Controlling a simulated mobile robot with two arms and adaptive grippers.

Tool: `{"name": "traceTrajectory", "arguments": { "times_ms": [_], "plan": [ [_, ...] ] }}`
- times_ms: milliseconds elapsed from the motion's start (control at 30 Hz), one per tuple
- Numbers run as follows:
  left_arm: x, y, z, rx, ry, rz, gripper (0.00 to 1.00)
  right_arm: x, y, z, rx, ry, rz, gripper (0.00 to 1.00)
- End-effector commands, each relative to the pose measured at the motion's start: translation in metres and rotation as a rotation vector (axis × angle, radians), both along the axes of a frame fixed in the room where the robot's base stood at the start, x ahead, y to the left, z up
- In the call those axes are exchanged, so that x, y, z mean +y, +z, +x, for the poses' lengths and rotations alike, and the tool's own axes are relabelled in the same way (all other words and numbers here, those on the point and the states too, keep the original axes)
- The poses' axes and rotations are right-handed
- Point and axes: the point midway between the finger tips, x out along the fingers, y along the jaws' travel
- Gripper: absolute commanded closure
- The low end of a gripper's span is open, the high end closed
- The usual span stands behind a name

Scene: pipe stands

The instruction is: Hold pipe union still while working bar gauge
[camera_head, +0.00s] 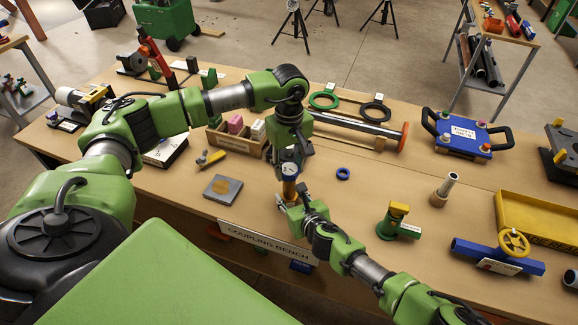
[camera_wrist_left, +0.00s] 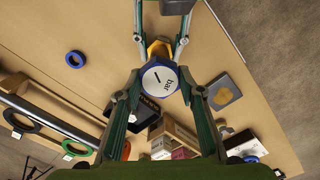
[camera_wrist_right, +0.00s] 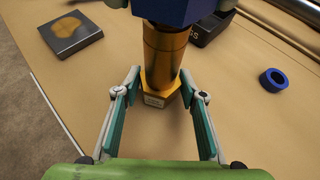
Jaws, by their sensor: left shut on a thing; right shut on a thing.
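The bar gauge (camera_head: 289,169), with a white dial and blue body, sits on top of the upright brass pipe union (camera_head: 289,189) near the bench's front edge. My left gripper (camera_head: 288,160) comes from above and is shut on the gauge; its dial (camera_wrist_left: 160,79) faces the left wrist camera between the fingers. My right gripper (camera_head: 287,201) is low at the front, shut on the union. In the right wrist view the union's brass body (camera_wrist_right: 165,50) rises between the fingers, and the gauge's blue body (camera_wrist_right: 175,8) is above it. The fingers partly hide both in the head view.
A grey plate (camera_head: 223,188) lies left of the union and a blue ring (camera_head: 343,174) lies right. A wooden crate (camera_head: 222,142) is behind left. A green-and-yellow fitting (camera_head: 396,218), a blue pipe with valve wheel (camera_head: 470,253) and a yellow tray (camera_head: 505,215) stand right.

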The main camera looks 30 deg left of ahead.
Motion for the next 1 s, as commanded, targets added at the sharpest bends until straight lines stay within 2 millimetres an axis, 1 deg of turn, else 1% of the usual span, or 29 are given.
{"name": "traceTrajectory", "arguments": {
  "times_ms": [133,167,200,567,667,1000],
  "plan": [
    [0.001,-0.001,0.000,0.000,-0.184,0.002,0.95,-0.002,-0.002,0.001,0.000,-0.002,-0.004,0.88],
    [0.001,-0.001,0.000,0.001,-0.189,0.003,0.60,-0.002,-0.002,0.001,0.000,-0.002,-0.004,0.88],
    [0.001,-0.001,0.000,0.002,-0.184,0.002,0.49,-0.002,-0.002,0.001,0.000,-0.002,-0.004,0.88],
    [0.000,0.001,0.000,0.000,-0.181,0.001,0.49,-0.002,-0.002,0.001,0.000,-0.002,-0.004,0.88],
    [0.001,0.009,0.000,-0.001,-0.181,0.001,0.49,-0.002,-0.002,0.001,0.000,-0.002,-0.004,0.88],
    [0.001,0.043,0.000,-0.001,-0.180,0.001,0.49,-0.002,-0.002,0.001,0.000,-0.002,-0.004,0.88]
  ]
}}
